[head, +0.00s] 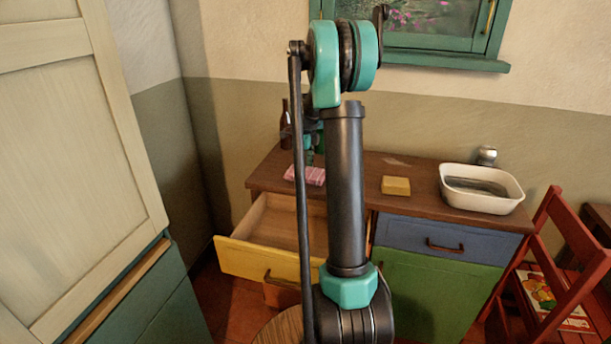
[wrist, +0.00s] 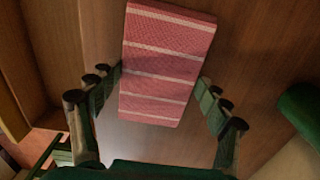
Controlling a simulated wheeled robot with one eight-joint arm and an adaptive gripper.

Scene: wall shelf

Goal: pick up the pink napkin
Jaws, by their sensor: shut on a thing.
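The pink napkin (head: 314,177) is a folded, white-striped block at the left end of the brown counter (head: 425,192) in the head view. In the wrist view the napkin (wrist: 165,60) lies between the two fingers of my gripper (wrist: 160,80), which is shut on it from both sides. In the head view my gripper (head: 311,160) points down at the napkin, partly hidden by my arm. I cannot tell whether the napkin touches the counter or is slightly above it.
A yellow block (head: 396,185) and a white basin (head: 481,188) stand on the counter to the right. A dark bottle (head: 285,124) stands behind my gripper. The yellow drawer (head: 262,262) below is open. A red chair (head: 560,270) stands at right.

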